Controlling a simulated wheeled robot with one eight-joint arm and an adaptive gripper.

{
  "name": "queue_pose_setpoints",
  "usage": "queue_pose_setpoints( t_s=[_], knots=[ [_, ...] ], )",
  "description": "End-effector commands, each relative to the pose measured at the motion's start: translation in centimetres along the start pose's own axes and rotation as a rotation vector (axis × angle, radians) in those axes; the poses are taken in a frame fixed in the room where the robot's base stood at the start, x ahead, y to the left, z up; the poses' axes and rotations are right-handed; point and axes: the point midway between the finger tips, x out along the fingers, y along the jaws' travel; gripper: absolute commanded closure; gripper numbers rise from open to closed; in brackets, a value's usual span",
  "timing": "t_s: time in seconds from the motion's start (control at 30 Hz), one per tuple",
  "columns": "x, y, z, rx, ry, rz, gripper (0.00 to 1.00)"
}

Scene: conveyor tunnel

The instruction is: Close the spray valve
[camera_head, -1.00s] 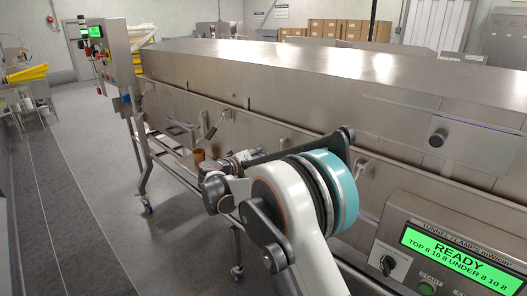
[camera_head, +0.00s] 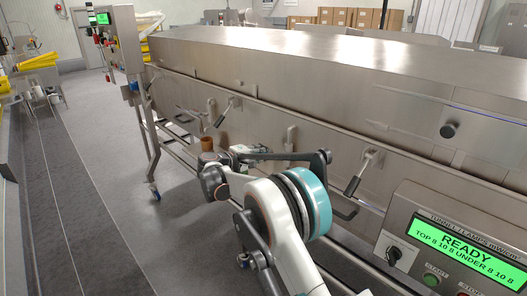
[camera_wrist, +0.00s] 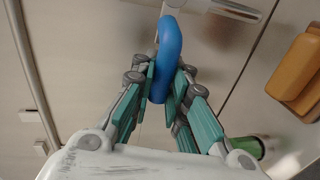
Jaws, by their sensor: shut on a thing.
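A curved blue handle (camera_wrist: 170,45) stands in the middle of the wrist view, in front of a flat metal surface. I take it for the spray valve's handle, but the valve body is not clear. My gripper (camera_wrist: 160,82) has its teal-padded fingers on both sides of the handle's lower end and is shut on it. In the head view my arm reaches along the steel tunnel (camera_head: 330,85). The gripper's fingers and the blue handle cannot be made out there.
An orange block (camera_wrist: 298,68) and a green-ended cylinder (camera_wrist: 246,148) lie right of the gripper. Black-gripped latches (camera_head: 358,180) stick out along the tunnel side. A control panel (camera_head: 455,240) reads READY at lower right.

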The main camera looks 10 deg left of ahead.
Motion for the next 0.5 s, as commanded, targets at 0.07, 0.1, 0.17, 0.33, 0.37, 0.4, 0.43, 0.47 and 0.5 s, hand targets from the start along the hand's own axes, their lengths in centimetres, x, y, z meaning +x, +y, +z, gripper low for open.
queue_pose_setpoints(
  t_s=[0.07, 0.1, 0.17, 0.33, 0.37, 0.4, 0.43, 0.47, 0.5],
  knots=[
    [-0.28, -0.42, -0.17, -0.021, -0.001, -0.003, 1.0],
    [-0.27, -0.49, -0.16, -0.03, -0.002, -0.003, 1.0],
    [-0.26, -0.56, -0.16, -0.039, -0.005, -0.003, 1.0],
    [-0.26, -0.66, -0.14, -0.054, -0.008, -0.003, 1.0],
    [-0.26, -0.67, -0.14, -0.055, -0.008, -0.003, 1.0],
    [-0.26, -0.68, -0.14, -0.055, -0.008, -0.003, 1.0],
    [-0.26, -0.68, -0.13, -0.056, -0.008, -0.003, 1.0],
    [-0.26, -0.68, -0.13, -0.056, -0.008, -0.003, 1.0],
    [-0.26, -0.69, -0.13, -0.055, -0.008, -0.003, 1.0]
  ],
)
